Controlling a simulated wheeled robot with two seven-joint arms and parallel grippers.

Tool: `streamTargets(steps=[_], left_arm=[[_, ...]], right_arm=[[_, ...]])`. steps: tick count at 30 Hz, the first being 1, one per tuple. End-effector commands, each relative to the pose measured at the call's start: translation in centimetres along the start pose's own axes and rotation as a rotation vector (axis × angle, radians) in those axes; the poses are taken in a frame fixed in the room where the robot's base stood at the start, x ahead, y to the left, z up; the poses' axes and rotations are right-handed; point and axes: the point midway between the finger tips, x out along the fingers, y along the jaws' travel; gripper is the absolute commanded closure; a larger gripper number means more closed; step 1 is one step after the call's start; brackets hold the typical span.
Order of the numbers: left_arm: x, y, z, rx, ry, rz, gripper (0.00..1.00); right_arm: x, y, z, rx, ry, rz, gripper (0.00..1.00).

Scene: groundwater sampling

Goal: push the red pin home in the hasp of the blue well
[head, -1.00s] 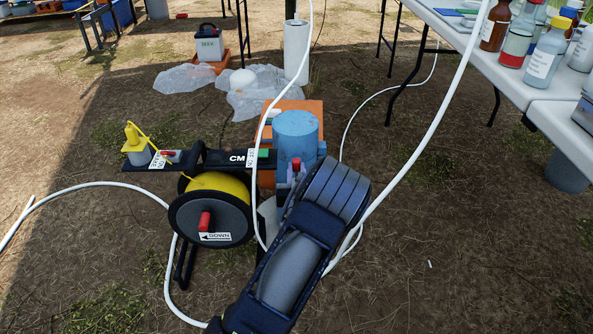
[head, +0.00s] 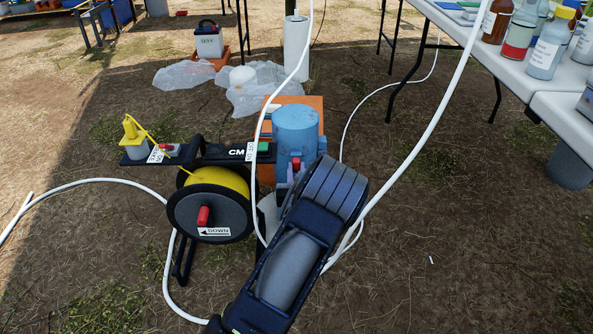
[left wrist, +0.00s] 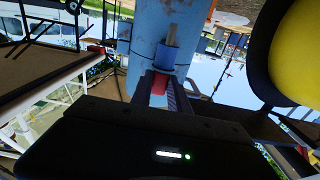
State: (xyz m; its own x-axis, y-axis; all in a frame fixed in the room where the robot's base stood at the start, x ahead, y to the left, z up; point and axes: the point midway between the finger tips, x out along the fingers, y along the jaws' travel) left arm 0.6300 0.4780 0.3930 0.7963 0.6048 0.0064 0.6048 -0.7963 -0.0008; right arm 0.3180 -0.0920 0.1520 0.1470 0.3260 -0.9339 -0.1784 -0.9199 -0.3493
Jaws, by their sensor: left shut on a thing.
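The blue well (head: 296,130) stands upright near the middle of the head view, in front of an orange box. The red pin (head: 296,164) shows at its front, low on the well. In the left wrist view the red pin (left wrist: 159,83) sits between my fingers, against the blue well (left wrist: 142,50) below a blue and grey hasp part (left wrist: 167,55). My left gripper (left wrist: 160,93) is shut on the red pin. In the head view my left arm hides most of the gripper (head: 287,180). How deep the pin sits cannot be told. My right gripper is not in view.
A reel with yellow tape (head: 212,205) and black frame stands close left of the well. White tubing (head: 405,165) loops around the well and my arm. A white table (head: 520,85) with bottles stands at the right. Bare ground lies at the lower right.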

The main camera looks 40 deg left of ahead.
Motion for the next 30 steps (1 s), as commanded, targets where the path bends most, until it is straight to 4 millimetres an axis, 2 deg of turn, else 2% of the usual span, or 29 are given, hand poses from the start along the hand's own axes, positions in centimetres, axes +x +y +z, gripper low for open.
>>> streamTargets(steps=[2, 10, 21, 26, 30], left_arm=[[-0.1, 0.0, 0.2, 0.001, -0.005, 0.000, 0.76], [-0.1, 0.0, 0.2, 0.000, -0.005, 0.000, 0.54], [-0.2, 0.0, 0.1, 0.000, -0.005, 0.000, 0.54], [-2.2, 0.0, 0.0, 0.001, -0.008, 0.000, 0.54], [-4.7, 0.0, 0.0, 0.001, -0.008, 0.000, 0.54]], right_arm=[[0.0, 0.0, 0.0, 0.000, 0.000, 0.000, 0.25], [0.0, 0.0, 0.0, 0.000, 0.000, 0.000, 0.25], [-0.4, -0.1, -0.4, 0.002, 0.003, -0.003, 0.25], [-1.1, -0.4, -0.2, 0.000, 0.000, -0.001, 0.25], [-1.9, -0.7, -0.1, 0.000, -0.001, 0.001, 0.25]])
